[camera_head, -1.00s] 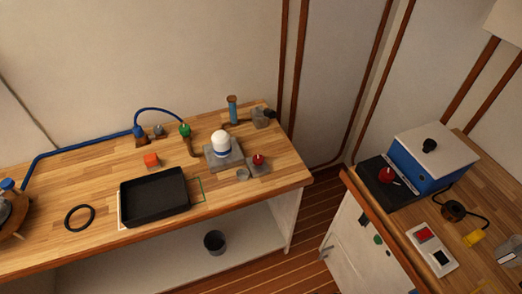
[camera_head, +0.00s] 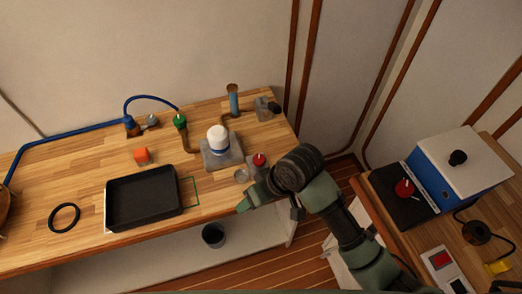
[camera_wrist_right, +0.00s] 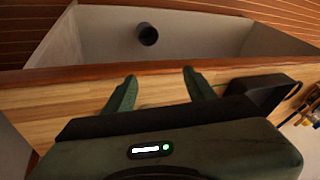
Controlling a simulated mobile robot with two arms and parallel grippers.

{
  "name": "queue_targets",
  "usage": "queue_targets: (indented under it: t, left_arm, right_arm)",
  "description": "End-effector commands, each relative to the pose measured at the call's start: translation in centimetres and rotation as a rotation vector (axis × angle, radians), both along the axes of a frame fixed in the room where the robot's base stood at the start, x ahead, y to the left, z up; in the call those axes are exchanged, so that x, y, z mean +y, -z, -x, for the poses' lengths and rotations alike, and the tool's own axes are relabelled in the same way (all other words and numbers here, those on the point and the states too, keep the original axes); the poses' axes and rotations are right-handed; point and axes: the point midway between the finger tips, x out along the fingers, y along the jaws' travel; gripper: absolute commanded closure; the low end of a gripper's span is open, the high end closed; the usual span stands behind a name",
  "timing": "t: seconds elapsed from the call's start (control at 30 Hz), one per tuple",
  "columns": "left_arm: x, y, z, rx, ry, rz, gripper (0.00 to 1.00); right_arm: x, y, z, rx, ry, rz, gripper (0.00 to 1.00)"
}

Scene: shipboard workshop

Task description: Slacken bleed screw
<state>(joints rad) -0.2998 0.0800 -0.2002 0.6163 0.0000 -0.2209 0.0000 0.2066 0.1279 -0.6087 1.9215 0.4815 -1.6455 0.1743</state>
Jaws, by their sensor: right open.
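A white-domed filter unit (camera_head: 217,140) stands on a grey base on the workbench. Just right of it, a red knob (camera_head: 259,160) sits on a small grey block, partly hidden by my right arm. A small grey cup (camera_head: 241,175) is beside the block. I cannot tell which small part is the bleed screw. My right gripper (camera_head: 243,203) is over the bench's front edge, in front of the cup and block. In the right wrist view its two green fingers (camera_wrist_right: 160,90) are apart with nothing between them. My left gripper is not in view.
A blue hose runs to a green-topped fitting (camera_head: 180,121). A dark bucket (camera_head: 214,235) is on the shelf below. A blue-and-white box (camera_head: 455,170) stands right.

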Motion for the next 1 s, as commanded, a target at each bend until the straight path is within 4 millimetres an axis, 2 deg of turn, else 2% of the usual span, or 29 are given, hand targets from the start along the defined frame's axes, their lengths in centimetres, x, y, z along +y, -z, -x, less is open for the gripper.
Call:
queue_targets:
  t: [0.13, 0.27, 0.4, 0.53, 0.7, 0.87, 1.0]
  left_arm:
    - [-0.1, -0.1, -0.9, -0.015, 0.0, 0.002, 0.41]
    - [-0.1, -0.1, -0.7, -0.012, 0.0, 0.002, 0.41]
    - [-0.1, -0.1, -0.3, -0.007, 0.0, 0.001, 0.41]
    - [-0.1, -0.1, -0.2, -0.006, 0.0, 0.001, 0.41]
    - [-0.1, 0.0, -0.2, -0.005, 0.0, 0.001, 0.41]
    - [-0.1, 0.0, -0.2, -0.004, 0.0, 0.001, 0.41]
    - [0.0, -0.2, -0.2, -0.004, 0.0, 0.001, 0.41]
  right_arm:
    - [1.4, -0.7, -1.4, 0.012, -0.053, 0.022, 0.45]
    - [2.4, -1.4, -2.8, 0.027, -0.098, 0.056, 0.45]
    - [2.9, -2.4, -5.1, 0.049, -0.141, 0.128, 0.45]
    - [2.1, -4.1, -8.3, 0.074, -0.151, 0.24, 0.45]
    - [-0.1, -6.7, -12.2, 0.098, -0.104, 0.36, 0.45]
    - [-1.4, -8.2, -13.9, 0.107, -0.066, 0.411, 0.45]
    - [-1.6, -7.5, -14.1, 0.111, -0.059, 0.418, 0.45]
